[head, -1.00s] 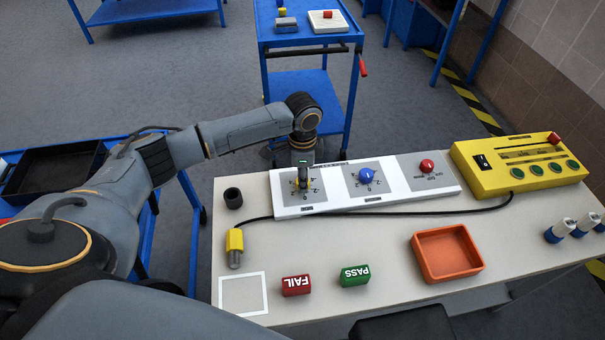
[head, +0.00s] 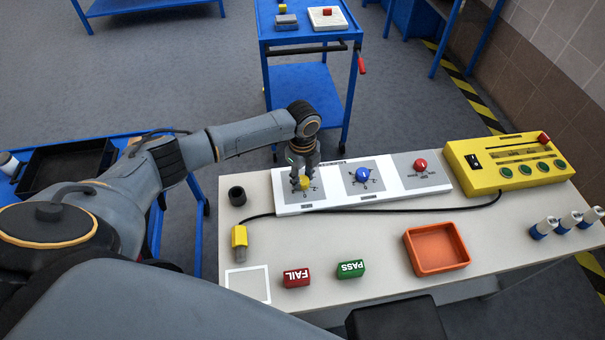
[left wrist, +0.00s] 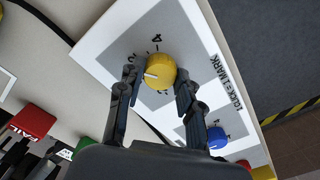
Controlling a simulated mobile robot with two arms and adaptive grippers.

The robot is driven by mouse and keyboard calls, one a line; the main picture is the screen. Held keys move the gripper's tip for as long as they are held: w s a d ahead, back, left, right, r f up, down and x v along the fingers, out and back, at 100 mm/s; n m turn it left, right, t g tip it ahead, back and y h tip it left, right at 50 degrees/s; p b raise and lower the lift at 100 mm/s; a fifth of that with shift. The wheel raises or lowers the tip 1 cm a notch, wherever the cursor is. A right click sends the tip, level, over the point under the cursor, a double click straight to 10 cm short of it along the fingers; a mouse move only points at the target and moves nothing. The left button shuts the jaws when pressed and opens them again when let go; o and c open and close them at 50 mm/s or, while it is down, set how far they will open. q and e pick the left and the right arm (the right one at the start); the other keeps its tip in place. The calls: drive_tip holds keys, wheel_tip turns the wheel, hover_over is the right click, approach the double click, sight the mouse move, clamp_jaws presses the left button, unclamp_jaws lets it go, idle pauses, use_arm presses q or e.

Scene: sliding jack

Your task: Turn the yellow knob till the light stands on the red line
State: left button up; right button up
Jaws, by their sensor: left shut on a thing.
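The yellow knob (head: 304,183) sits on the left grey square of the white panel (head: 405,187). It also shows in the left wrist view (left wrist: 160,71), with a white pointer mark toward its left side. The yellow box (head: 511,181) at the right of the table has a long window strip. The light and red line are too small to make out. My right gripper is not in view.
A blue knob (head: 362,175) and a red knob (head: 420,165) share the panel. A black cable runs in front of it. An orange tray (head: 437,268), a red FAIL block (head: 296,278), a green PASS block (head: 351,269) and a black cup (head: 237,196) stand on the table.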

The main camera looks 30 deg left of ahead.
sight(303, 180)
use_arm(q)
drive_tip(key=shift+m, duration=0.6)
drive_tip(key=o, duration=1.2)
wheel_tip(303, 180, up, 12)
